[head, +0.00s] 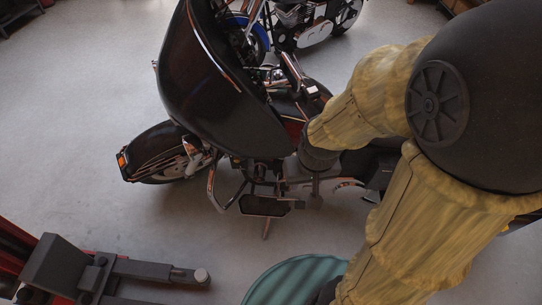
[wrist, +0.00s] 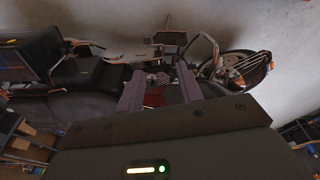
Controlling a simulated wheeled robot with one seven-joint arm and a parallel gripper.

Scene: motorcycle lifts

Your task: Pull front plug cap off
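A dark motorcycle (head: 215,100) with a large black fairing stands in the middle of the head view, and its engine side lies behind my wrist. My gripper (head: 315,198) is beside the engine, below the seat, largely hidden by my own wrist. In the wrist view the motorcycle (wrist: 238,70) appears upside down. My gripper (wrist: 158,76) shows there with two fingers apart, pointing at the engine area. Small grey and red parts show between the fingers. I cannot make out the front plug cap, nor whether the fingers touch anything.
A red and grey lift with a jutting arm (head: 150,271) is at the lower left. A round teal top (head: 292,281) is at the bottom centre. Another motorcycle (head: 300,28) stands at the back.

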